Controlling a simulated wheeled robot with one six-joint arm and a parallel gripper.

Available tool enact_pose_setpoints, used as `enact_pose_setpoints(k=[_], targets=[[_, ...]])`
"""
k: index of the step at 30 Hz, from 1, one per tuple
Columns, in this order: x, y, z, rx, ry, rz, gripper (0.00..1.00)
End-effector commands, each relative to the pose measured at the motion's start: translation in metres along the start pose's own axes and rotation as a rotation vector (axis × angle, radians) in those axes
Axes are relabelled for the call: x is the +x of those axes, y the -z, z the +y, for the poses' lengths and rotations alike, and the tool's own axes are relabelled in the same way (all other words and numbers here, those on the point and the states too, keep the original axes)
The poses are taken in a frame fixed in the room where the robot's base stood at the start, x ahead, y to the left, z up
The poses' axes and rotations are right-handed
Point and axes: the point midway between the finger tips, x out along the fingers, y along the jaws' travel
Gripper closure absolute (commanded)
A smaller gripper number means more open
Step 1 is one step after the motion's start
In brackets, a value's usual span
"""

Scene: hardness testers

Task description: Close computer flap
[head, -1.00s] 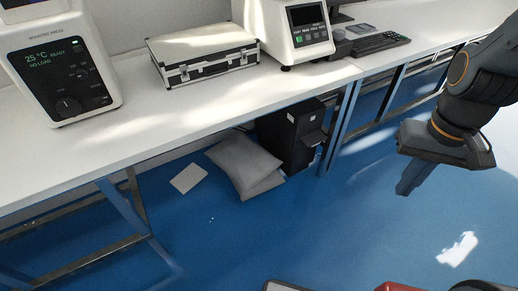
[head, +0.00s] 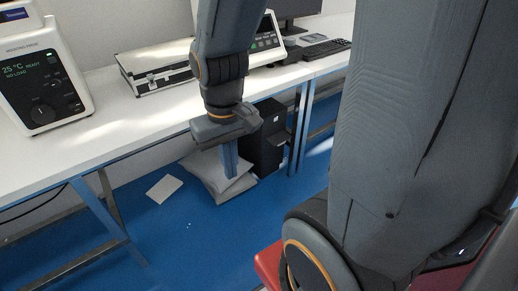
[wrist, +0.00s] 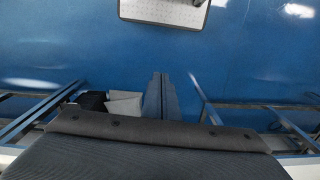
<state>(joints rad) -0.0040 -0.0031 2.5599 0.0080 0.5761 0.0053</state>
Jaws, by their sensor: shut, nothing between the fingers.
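The computer (head: 268,150) is a black tower on the blue floor under the white bench. Its flap (head: 278,138) appears to stick out from the front, on the right side of the tower in the head view. My gripper (head: 230,172) points down in front of the bench, its fingers together and empty. In the head view it overlaps the pale sacks and sits left of the tower, apart from the flap. In the wrist view the closed fingers (wrist: 161,98) point at the floor, and the dark tower (wrist: 92,100) shows small to their left. The flap cannot be made out there.
Pale sacks (head: 210,176) lie against the tower's left side, and a white sheet (head: 164,188) lies on the floor. The white bench (head: 130,127) carries testers, a silver case (head: 160,72) and a keyboard (head: 327,48). Blue bench legs (head: 298,130) stand right of the tower.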

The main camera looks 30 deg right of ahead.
Motion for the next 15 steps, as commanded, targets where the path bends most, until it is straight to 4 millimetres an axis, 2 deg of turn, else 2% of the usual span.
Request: enact_pose_setpoints(k=[1,15], targets=[[0.017,0.006,-0.001,0.002,0.0,0.004,1.0],[0.139,0.054,-0.002,-0.004,-0.001,0.068,1.0]])
